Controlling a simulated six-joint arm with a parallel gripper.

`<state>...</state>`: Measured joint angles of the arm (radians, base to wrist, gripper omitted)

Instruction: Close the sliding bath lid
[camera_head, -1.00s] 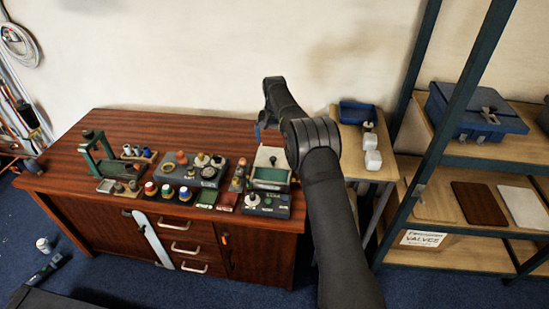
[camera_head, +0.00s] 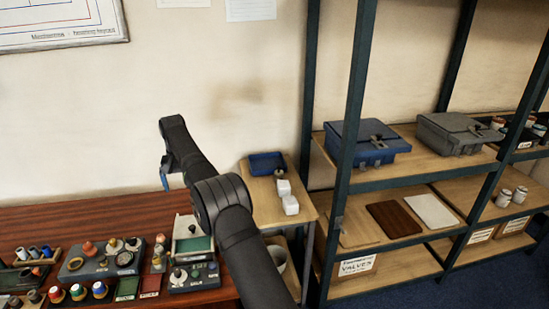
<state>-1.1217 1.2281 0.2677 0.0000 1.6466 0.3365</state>
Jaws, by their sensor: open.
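The bath (camera_head: 193,243) is a small box on the right part of the red-brown bench, with a green inside showing. A pale lid (camera_head: 185,224) lies at its back, leaving the green part uncovered. My arm passes just right of the bath and hides some of its right side. My gripper (camera_head: 165,173) is open, with a blue finger showing, above and behind the bath in the picture and apart from it. I see nothing held in it.
A dark control box with a knob (camera_head: 195,276) stands in front of the bath. Dark trays with coloured knobs and bottles (camera_head: 110,258) crowd the bench to the left. A side table (camera_head: 262,205) holds a blue bin and white blocks. A metal rack (camera_head: 352,140) stands at the right.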

